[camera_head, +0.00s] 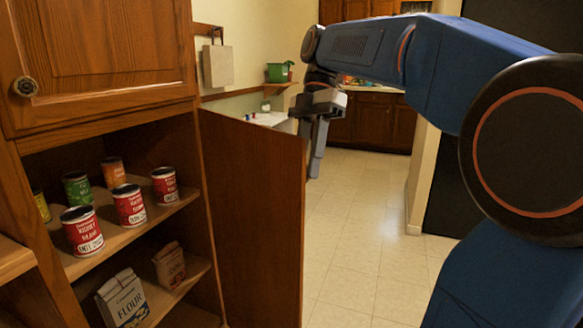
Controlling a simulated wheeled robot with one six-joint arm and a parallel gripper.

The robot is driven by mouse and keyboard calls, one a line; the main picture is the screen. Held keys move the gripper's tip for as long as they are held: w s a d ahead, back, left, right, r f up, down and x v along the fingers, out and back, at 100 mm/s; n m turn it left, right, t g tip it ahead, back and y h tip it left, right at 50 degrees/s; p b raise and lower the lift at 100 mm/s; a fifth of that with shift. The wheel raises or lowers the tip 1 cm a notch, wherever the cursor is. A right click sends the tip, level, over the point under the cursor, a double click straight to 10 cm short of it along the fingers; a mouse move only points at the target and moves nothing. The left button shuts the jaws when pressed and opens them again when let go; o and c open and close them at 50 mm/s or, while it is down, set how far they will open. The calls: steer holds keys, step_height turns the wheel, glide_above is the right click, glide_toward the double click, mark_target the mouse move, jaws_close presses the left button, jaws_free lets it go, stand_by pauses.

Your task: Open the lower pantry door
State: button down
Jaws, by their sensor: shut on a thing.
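The lower pantry door (255,215) is a brown wooden panel. It stands swung out from the cabinet, hinged beside the shelves, with its inner face toward me. The pantry opening on its left is uncovered and its shelves show. My gripper (316,160) is at the door's free edge, near the top right corner, pointing down. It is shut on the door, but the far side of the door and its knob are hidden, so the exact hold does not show.
Several cans (130,205) stand on the pantry's upper shelf, with a flour bag (122,300) and a smaller bag (169,265) below. The upper door (95,60) with its round knob is closed. Tiled floor (365,230) lies clear right of the door; a wall edge (424,170) stands beyond.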

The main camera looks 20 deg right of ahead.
steer(key=shift+w+d+n, duration=0.3)
steer(key=shift+d, duration=0.5)
steer(key=c, duration=1.4)
jaws_free()
steer(key=shift+a, duration=0.15)
